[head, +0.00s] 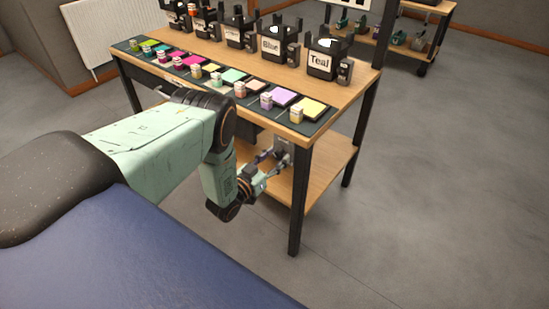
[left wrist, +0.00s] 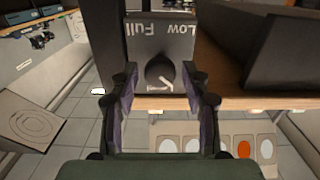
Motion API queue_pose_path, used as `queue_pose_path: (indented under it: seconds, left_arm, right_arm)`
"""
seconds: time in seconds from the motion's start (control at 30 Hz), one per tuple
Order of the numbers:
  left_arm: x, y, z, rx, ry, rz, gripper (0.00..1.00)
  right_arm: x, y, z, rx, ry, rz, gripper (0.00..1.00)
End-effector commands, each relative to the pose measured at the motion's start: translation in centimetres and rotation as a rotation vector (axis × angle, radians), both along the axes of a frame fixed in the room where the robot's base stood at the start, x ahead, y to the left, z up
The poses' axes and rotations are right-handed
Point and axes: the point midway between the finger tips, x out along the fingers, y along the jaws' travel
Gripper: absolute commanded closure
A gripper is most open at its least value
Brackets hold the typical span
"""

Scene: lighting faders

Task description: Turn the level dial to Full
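The level dial is a dark round knob (left wrist: 160,73) on a grey plate (left wrist: 143,47), with the words Full and Low upside down above it in the left wrist view. A pale pointer mark shows on the knob's lower part; I cannot tell which label it points to. In the head view the plate (head: 284,146) is at the front of the table, below its top. My left gripper (left wrist: 160,82) is open, one finger on each side of the knob with gaps. It also shows in the head view (head: 269,166), close to the plate. My right gripper is not in view.
The wooden table (head: 215,55) carries a row of colour swatches with small blocks and several black labelled holders, including Teal (head: 321,62). Its lower shelf (head: 317,165) and dark front leg (head: 299,205) are near my arm.

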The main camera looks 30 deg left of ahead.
Motion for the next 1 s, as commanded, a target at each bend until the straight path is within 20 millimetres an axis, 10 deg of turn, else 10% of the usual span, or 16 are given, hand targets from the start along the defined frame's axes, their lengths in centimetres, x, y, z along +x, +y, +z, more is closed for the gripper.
queue_pose_path:
  seconds: [0.5, 1.0]
  left_arm:
    - [-0.10, 0.06, -0.12, 0.000, 0.003, 0.002, 1.00]
    - [-0.19, -0.04, -0.23, 0.151, -0.005, 0.000, 1.00]
  right_arm:
    - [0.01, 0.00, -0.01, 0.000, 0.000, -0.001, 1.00]
    - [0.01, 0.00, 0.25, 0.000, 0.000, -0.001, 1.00]
